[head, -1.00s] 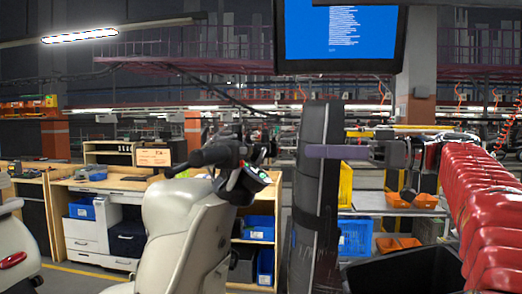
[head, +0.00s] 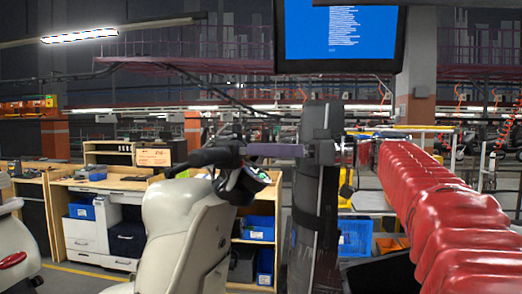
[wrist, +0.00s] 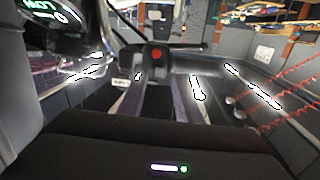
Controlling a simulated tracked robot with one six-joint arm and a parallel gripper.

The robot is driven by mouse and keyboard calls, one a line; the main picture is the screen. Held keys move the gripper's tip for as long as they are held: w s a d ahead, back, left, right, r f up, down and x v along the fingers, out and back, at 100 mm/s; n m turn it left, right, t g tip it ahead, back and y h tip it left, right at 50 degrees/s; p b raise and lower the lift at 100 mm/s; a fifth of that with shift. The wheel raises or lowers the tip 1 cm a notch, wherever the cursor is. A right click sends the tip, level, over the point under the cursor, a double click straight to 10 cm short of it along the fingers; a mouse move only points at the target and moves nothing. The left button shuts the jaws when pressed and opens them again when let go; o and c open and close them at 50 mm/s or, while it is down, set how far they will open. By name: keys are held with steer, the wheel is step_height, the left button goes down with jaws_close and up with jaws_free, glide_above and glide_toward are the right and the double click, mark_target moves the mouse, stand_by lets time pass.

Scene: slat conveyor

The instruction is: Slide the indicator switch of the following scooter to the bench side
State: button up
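A cream scooter (head: 180,230) stands in the middle of the head view, with its dark handlebar (head: 212,158) and lit display (head: 257,174) at the top. My gripper (head: 248,150) reaches in from the right, its purple-grey fingers level with the handlebar. In the wrist view my gripper (wrist: 163,82) has its two fingers apart with nothing between them. A dark switch housing (wrist: 156,68) with a red button (wrist: 156,54) shows just beyond the fingertips. I cannot make out the indicator switch itself or tell whether a finger touches the housing. The lit display (wrist: 52,14) is at top left.
Another scooter (head: 15,250) is cut off at the left edge. A wooden workbench (head: 105,184) with drawers and blue bins (head: 258,228) stands behind. A monitor (head: 338,35) hangs above.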

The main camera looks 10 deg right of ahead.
steer(key=shift+x, duration=0.85)
jaws_close()
